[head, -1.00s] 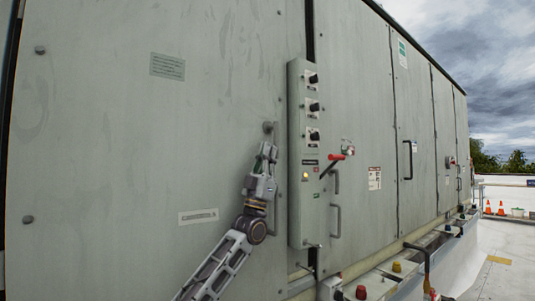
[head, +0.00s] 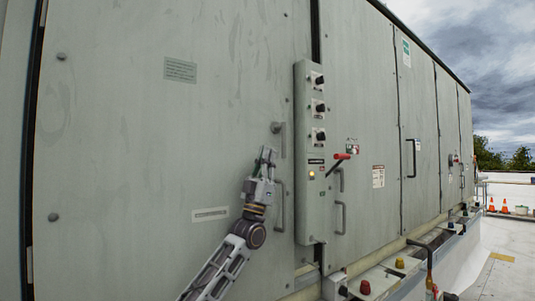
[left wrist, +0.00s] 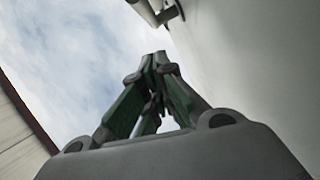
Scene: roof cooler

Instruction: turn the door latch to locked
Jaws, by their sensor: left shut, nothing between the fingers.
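The door latch (head: 278,130) is a small grey lever on a round pivot, on the large grey-green door (head: 130,130) just left of the control box. Its lever points down, close to vertical. My left gripper (head: 267,152) is shut and empty, fingertips up, just below and left of the latch; a small gap shows between them. In the left wrist view the shut green-sided fingers (left wrist: 156,58) point up. A grey bar (left wrist: 160,12), probably the latch, shows beyond them at the top edge. My right gripper is not in view.
A grey pull handle (head: 281,206) stands out right of my left wrist. The control box (head: 309,150) has several black knobs and a lit lamp. A red-handled lever (head: 341,157) projects from its right side. Open roof lies at the far right, with orange cones (head: 505,206).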

